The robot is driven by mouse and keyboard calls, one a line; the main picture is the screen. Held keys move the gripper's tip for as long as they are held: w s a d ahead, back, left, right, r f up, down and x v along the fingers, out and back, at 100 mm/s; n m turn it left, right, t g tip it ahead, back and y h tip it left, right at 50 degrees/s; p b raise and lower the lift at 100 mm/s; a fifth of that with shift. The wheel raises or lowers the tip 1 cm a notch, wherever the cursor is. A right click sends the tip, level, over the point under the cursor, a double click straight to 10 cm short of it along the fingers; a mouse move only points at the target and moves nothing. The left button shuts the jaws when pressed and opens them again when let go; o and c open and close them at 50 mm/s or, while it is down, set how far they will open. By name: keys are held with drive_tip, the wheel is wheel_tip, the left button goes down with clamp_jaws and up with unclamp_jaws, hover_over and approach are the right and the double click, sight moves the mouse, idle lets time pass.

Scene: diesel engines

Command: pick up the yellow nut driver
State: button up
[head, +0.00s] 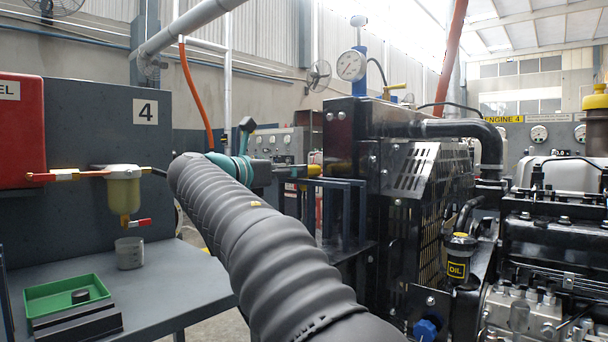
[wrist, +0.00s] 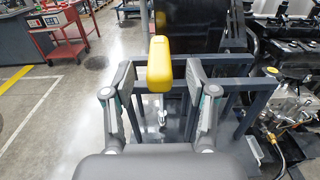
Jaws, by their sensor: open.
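The yellow nut driver (wrist: 160,66) shows in the wrist view, with its thick yellow handle toward the top and its bright metal shaft pointing down the picture. My gripper (wrist: 160,76) is open, with one finger on each side of the handle and a visible gap on both sides. Nothing is held. I cannot tell how far the handle is from the fingertips in depth.
Dark metal rails (wrist: 222,84) run close around the fingers in the wrist view. The black engine housing (head: 400,165) stands on the right. A grey bench (head: 185,285) with a green tray (head: 45,304) and a beaker (head: 129,253) is on the left. Open floor (wrist: 50,120) lies left.

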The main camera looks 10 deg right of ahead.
drive_tip(key=shift+x, duration=2.7)
drive_tip(key=shift+a+f, duration=0.1)
clamp_jaws()
